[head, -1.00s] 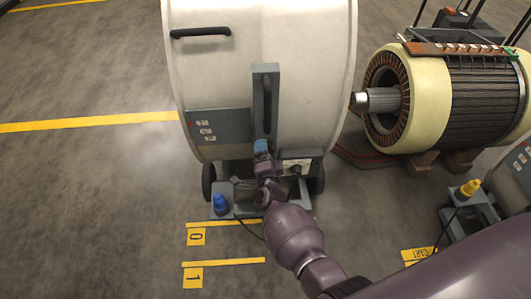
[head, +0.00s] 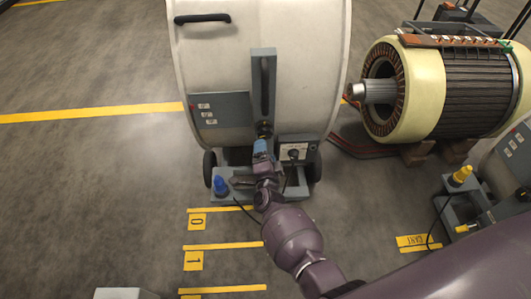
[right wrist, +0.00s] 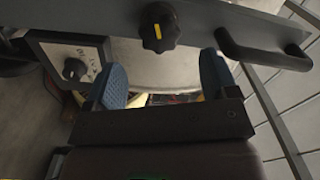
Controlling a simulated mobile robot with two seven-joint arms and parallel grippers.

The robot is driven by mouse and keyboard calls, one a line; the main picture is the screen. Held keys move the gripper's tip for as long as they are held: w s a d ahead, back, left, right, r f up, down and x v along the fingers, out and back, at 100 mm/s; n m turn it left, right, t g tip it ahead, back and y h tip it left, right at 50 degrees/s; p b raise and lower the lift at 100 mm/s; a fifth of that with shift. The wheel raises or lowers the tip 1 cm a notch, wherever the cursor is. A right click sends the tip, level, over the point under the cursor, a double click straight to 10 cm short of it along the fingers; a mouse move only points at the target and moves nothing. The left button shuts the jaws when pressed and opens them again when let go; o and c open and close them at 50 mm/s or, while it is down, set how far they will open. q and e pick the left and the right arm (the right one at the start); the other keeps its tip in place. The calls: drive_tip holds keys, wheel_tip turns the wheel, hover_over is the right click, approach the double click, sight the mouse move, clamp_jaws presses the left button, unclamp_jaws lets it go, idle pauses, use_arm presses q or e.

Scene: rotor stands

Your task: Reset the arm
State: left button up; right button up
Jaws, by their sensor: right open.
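My right gripper (head: 263,147) is open and empty in the head view, at the front of a large white drum-shaped stand (head: 300,65), just below a dark knob (head: 265,129) on its upright grey bar (head: 263,70). In the right wrist view, the two blue fingers of the gripper (right wrist: 162,80) are spread, with nothing between them. The black knob with a yellow mark (right wrist: 159,27) is beyond the fingertips and apart from them. My left gripper is not in view.
A dial panel (head: 297,151) is right of my gripper. A blue knob (head: 220,186) stands on the stand's grey base (head: 250,198). A wound motor (head: 440,85) lies at the right; a yellow knob (head: 461,174) is lower right. Yellow numbered floor marks (head: 197,221) lie in front. Left floor is clear.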

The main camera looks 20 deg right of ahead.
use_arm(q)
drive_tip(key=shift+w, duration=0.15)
use_arm(e)
wheel_tip(320, 180, up, 5)
drive_tip(key=w+a+n+y, duration=0.2)
drive_tip(key=n+y, duration=0.2)
drive_tip(key=n, duration=0.3)
drive_tip(key=s+d+r+n+g+y+p, duration=0.1)
drive_tip(key=s+d+r+n+y+p, duration=0.15)
drive_tip(key=s+r+n, duration=0.35)
use_arm(q)
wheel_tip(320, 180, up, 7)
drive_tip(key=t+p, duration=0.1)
drive_tip(key=p, duration=0.4)
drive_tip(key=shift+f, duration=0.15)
use_arm(e)
drive_tip(key=s+d+n+g, duration=0.2)
drive_tip(key=s+d, duration=0.2)
drive_tip(key=s, duration=1.2)
drive_tip(key=s+d+f+n+g+h, duration=0.1)
drive_tip(key=s+d+n+g, duration=0.2)
drive_tip(key=s, duration=1.3)
drive_tip(key=shift+d+f, duration=0.3)
drive_tip(key=shift+d, duration=0.6)
